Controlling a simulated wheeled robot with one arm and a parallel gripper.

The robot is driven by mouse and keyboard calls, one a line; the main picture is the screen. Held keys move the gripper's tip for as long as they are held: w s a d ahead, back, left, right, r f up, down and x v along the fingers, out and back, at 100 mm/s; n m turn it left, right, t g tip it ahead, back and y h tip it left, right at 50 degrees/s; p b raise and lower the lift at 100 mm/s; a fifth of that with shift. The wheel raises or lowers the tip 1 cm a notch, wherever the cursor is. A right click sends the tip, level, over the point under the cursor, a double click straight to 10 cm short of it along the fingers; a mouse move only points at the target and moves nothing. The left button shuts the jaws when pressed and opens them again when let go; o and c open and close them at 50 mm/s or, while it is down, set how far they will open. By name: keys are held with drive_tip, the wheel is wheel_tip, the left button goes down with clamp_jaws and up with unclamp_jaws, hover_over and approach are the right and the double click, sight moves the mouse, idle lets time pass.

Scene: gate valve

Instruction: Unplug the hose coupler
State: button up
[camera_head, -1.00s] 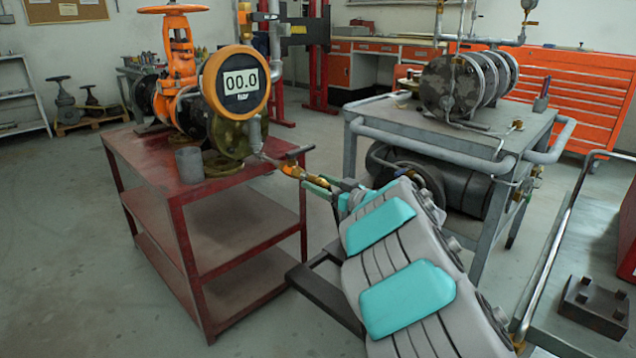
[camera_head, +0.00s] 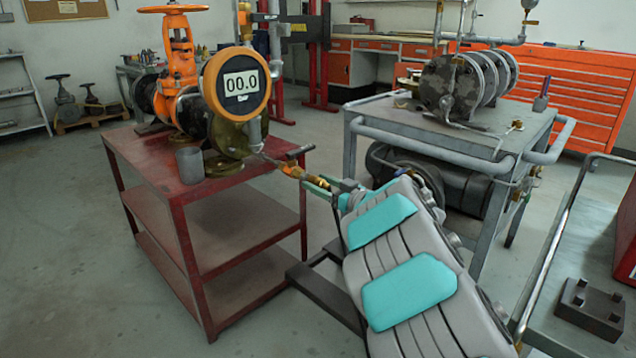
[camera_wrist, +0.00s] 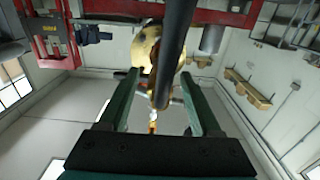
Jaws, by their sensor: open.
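The brass hose coupler (camera_head: 293,171) sits at the end of a thin line that comes from the valve assembly on the red cart. My gripper (camera_head: 318,186) is right at the coupler, with its green fingers apart. In the wrist view my gripper's fingers (camera_wrist: 160,85) are spread, with brass parts (camera_wrist: 146,48) seen between and beyond their tips. A dark rod (camera_wrist: 175,40) crosses in front and hides part of the brass. I cannot tell whether either finger touches the coupler.
The red cart (camera_head: 240,243) carries an orange valve (camera_head: 180,62), a gauge reading 00.0 (camera_head: 238,82) and a grey cup (camera_head: 190,164). A grey cart (camera_head: 440,130) with flanged pipework stands to the right. Open floor lies at the left.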

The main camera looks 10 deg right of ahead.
sight(329, 187)
idle(0.4)
clamp_jaws()
idle(0.4)
idle(0.4)
drive_tip(key=shift+s+d, duration=0.1)
idle(0.5)
drive_tip(key=shift+p+v, duration=1.3)
drive_tip(key=shift+v, duration=1.55)
